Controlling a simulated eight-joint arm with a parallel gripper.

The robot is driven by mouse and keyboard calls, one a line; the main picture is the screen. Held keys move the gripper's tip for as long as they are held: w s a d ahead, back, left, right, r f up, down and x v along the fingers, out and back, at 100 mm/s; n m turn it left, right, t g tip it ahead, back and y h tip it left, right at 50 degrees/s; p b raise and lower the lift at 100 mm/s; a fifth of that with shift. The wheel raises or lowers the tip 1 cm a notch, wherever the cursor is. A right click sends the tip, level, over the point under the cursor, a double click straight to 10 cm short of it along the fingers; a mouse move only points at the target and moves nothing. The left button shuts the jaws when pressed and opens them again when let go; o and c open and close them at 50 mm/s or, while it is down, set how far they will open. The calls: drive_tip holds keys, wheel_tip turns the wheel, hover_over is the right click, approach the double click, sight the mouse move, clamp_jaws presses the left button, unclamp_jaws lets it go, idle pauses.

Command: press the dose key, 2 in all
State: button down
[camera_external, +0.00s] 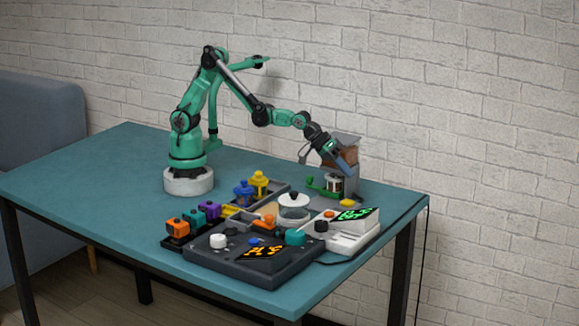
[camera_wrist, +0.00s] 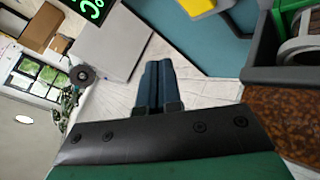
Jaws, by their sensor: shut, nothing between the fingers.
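No label reading "dose" can be made out. A yellow key (camera_external: 347,203) sits low in front of a grey dispenser (camera_external: 346,140) with a brown-filled hopper. The key also shows, partly cut off, at the top edge of the wrist view (camera_wrist: 200,6). My gripper (camera_external: 350,170) is shut and empty, pointing down and to the right in front of the dispenser, above the yellow key and apart from it. In the wrist view the closed fingers (camera_wrist: 158,68) lie side by side. The dispenser's brown contents (camera_wrist: 285,115) show at right.
A white device with a green display (camera_external: 356,214) stands right of the key. A dark console with an orange display (camera_external: 262,252) lies in front. Several coloured blocks (camera_external: 193,219), yellow and blue pegs (camera_external: 259,182) and a lidded round bowl (camera_external: 294,209) crowd nearby. The table's left side is clear.

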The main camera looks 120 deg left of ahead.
sight(344, 201)
idle(0.3)
wheel_tip(344, 201, up, 4)
drive_tip(key=shift+f, duration=0.1)
drive_tip(key=shift+f, duration=0.1)
drive_tip(key=shift+f, duration=4.35)
drive_tip(key=shift+f, duration=0.4)
